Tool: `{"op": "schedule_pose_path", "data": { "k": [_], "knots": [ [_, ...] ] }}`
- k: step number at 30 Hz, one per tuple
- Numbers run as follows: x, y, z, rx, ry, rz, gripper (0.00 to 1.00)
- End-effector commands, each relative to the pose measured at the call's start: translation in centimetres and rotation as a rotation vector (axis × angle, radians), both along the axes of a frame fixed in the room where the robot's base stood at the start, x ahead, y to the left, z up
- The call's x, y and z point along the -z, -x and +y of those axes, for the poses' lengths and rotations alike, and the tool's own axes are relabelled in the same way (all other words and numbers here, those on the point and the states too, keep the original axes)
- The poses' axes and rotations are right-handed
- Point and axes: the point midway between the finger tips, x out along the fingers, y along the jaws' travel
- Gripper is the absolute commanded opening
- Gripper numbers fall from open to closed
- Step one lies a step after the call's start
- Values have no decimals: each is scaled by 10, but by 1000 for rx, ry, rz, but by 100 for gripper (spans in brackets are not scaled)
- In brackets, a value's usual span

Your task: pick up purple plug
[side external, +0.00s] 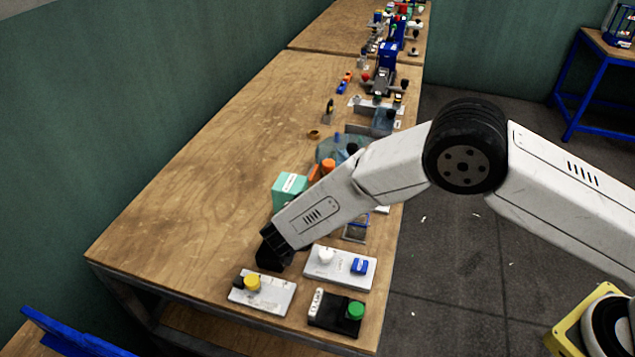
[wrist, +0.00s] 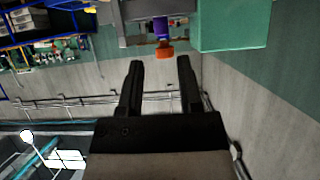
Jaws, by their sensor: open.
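The purple plug (wrist: 161,27) shows in the wrist view at the top centre, between a grey part and an orange piece (wrist: 165,48) that appears to touch it. I cannot make out purple in the side external view, where my arm covers part of the bench. My gripper (wrist: 158,62) is open, with its two black fingers apart and nothing between them. In the wrist view the plug lies beyond the fingertips, roughly in line with the gap. In the side external view my gripper (side external: 269,262) is low over the near part of the bench.
A teal box (side external: 289,190) stands beside my forearm; it also shows in the wrist view (wrist: 235,25). White plates with a yellow knob (side external: 252,282) and a white knob (side external: 326,256), and a black base with a green knob (side external: 355,311), are close by. The bench's left side (side external: 200,170) is clear.

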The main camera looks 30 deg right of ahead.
Motion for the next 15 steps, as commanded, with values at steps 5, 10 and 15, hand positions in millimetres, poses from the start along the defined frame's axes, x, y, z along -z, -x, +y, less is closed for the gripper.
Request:
{"op": "schedule_pose_path", "data": {
  "k": [5, 10, 15],
  "knots": [
    [7, -9, -9, 0, -1, 0, 46],
    [11, -15, -15, 0, -2, 0, 46],
    [12, -16, -15, 0, -1, -1, 46]
  ]
}}
